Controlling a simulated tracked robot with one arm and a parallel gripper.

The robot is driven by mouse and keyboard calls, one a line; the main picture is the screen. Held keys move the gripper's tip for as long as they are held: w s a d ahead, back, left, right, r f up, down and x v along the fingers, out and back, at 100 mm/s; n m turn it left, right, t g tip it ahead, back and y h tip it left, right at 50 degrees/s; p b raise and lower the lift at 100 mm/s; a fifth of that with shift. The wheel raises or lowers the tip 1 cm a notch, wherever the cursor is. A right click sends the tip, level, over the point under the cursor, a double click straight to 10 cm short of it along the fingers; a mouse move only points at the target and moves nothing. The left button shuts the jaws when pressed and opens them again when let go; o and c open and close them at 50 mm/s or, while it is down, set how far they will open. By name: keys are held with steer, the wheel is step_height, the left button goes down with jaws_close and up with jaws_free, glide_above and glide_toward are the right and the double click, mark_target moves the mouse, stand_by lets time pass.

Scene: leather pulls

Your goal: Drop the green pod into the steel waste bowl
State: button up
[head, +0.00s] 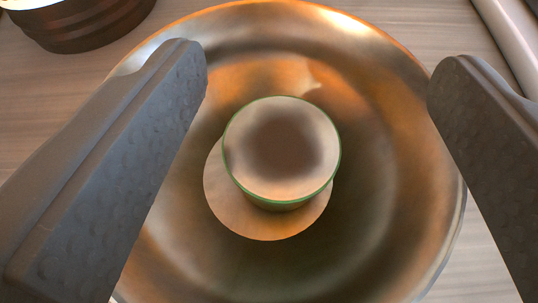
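The green pod (281,152) shows a shiny metallic lid with a thin green rim. It is inside the outline of the steel waste bowl (370,215), near the middle, with its lid facing me. A pale round patch below it may be its reflection or the bowl's floor; I cannot tell whether the pod touches the bowl. My gripper (317,75) is open, with dark dimpled fingers wide apart to the left and right above the bowl. Neither finger touches the pod.
A dark brown ribbed round object (85,25) stands on the wood-grain table (35,110) at the upper left. A pale cylindrical object (508,35) is at the upper right edge. Bare table shows on both sides of the bowl.

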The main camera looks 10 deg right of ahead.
stand_by(0.3)
steer(key=shift+s+a+r, duration=0.15)
steer(key=shift+s+r, duration=0.05)
steer(key=shift+s, duration=0.1)
steer(key=v, duration=1.3)
steer(key=w+a+r+n+t+y, duration=0.1)
steer(key=a+r, duration=0.4)
steer(key=r, duration=0.4)
steer(key=w+a+r+n+y, duration=0.1)
steer(key=a+r, duration=0.3)
steer(key=r, duration=0.5)
steer(key=s+a+r+y, duration=0.1)
steer(key=s+r, duration=0.2)
steer(key=r, duration=0.4)
steer(key=s+a+r+n+t+y, duration=0.1)
steer(key=s+a+r, duration=0.1)
steer(key=s+r, duration=0.2)
steer(key=s+a+r+n+y, duration=0.1)
steer(key=s+a+r, duration=0.1)
steer(key=r, duration=0.9)
steer(key=shift+s, duration=0.8)
